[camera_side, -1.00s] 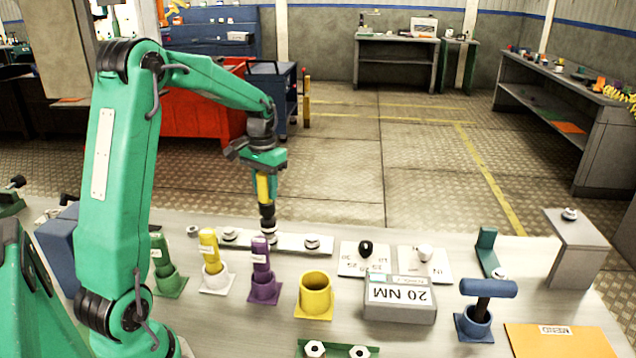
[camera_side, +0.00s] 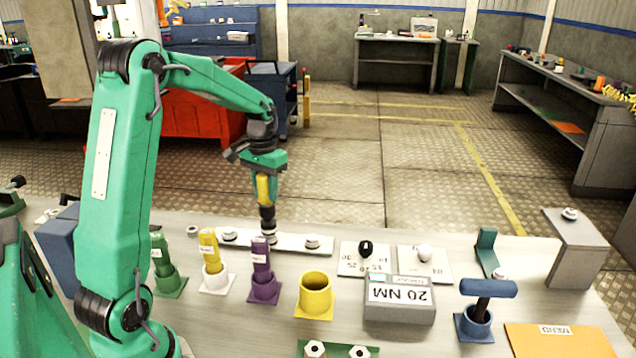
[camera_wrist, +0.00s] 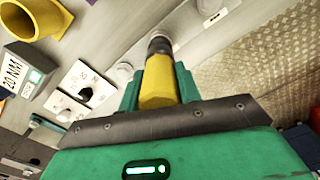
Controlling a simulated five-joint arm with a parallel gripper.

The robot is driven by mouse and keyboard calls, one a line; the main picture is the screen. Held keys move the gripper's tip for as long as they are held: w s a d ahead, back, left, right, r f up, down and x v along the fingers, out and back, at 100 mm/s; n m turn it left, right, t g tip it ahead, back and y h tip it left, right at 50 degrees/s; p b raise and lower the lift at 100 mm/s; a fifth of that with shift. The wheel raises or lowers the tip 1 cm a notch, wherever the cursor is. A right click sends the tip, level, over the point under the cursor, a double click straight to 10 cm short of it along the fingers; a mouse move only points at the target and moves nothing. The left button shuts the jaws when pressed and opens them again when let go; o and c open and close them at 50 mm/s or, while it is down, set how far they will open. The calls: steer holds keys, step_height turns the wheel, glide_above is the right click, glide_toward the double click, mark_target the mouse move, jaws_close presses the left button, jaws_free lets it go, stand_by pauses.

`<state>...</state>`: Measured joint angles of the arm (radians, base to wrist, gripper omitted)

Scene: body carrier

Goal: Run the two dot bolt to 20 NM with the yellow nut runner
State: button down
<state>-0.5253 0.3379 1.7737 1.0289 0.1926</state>
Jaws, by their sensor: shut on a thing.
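My gripper (camera_side: 264,188) is shut on the yellow nut runner (camera_side: 263,189), which hangs upright with its dark socket pointing down. A white strip (camera_side: 290,244) carries a bolt at the left (camera_side: 229,234), a middle bolt (camera_side: 270,239) and a bolt at the right (camera_side: 312,241). The socket is at the middle bolt and seems to touch it; dot marks are too small to read. In the wrist view the nut runner (camera_wrist: 158,82) sits between the fingers. A grey box (camera_side: 400,310) shows 20 NM.
An empty yellow holder (camera_side: 315,296) stands in front of the strip. White, purple (camera_side: 262,275) and green holders with tools stand to its left. Plates with a black knob (camera_side: 365,248) and a white knob (camera_side: 425,251) lie right of the strip. A blue-handled tool (camera_side: 487,290) stands farther right.

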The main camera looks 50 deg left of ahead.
steer(key=shift+f, duration=1.05)
stand_by(0.6)
steer(key=c, duration=1.6)
jaws_free()
jaws_close()
steer(key=shift+f, duration=0.1)
steer(key=shift+r, duration=0.25)
steer(key=shift+c, duration=1)
jaws_free()
jaws_close()
